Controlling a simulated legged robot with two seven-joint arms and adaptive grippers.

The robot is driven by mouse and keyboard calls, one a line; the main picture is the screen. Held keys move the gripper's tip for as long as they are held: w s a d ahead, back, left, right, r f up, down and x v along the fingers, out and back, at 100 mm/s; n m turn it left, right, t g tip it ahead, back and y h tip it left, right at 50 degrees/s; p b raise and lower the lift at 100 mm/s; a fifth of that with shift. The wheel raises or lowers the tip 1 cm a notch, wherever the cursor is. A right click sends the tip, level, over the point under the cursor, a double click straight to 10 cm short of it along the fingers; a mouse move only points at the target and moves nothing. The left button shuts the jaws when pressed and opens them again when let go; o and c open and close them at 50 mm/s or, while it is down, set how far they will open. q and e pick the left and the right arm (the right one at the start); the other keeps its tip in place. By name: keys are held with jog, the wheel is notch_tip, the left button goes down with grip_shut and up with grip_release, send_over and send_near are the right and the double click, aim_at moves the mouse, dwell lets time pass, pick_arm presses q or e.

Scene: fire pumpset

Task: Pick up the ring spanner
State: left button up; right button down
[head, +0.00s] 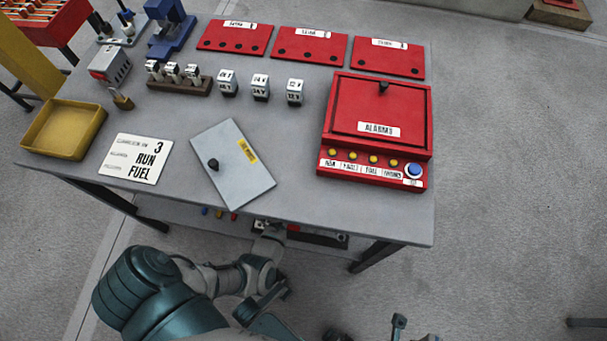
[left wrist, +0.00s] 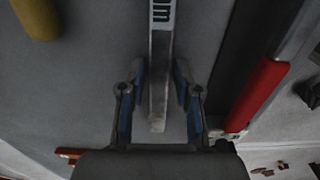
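A long flat grey metal tool with dark lettering, which looks like the spanner (left wrist: 161,45), runs down the middle of the left wrist view. Its upper end is cut off, so I see no ring. My left gripper (left wrist: 158,80) is open, with one finger on each side of the handle and a gap on both sides. In the head view my left arm reaches under the table's front edge, and the left gripper (head: 270,232) is partly hidden there. The spanner cannot be made out in that view. Part of my right gripper (head: 398,322) shows at the bottom edge; its opening is unclear.
A red bar-like object (left wrist: 257,95) lies right of the spanner, beside a dark strip. A yellow rounded object (left wrist: 37,16) is at upper left. The grey table (head: 290,200) overhangs the lower shelf, and its leg (head: 375,257) stands right of my left arm.

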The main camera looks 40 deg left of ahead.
pick_arm(q)
grip_shut()
